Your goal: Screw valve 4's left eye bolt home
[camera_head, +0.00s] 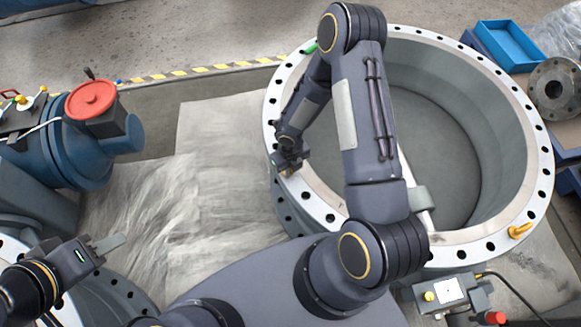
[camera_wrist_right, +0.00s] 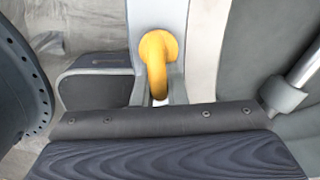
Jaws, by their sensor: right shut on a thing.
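The big valve (camera_head: 405,50) lies flat as a wide ring with a pale, holed flange. In the right wrist view, a yellow eye bolt (camera_wrist_right: 157,60) stands at the pale flange strip, between the fingers of my right gripper (camera_wrist_right: 160,85), which is shut on it. In the head view my right gripper (camera_head: 290,160) is at the left side of the flange and hides this bolt. How far the bolt's thread is in cannot be seen. My left gripper (camera_head: 118,243) is empty-looking at the lower left, away from the ring; its finger gap is not clear.
Another yellow eye bolt (camera_head: 519,231) sits on the flange's right side. A blue valve with a red handwheel (camera_head: 91,100) stands at the left. A blue bin (camera_head: 510,42) and a grey flange (camera_head: 556,88) are at the right. A control box (camera_head: 440,292) is at the front.

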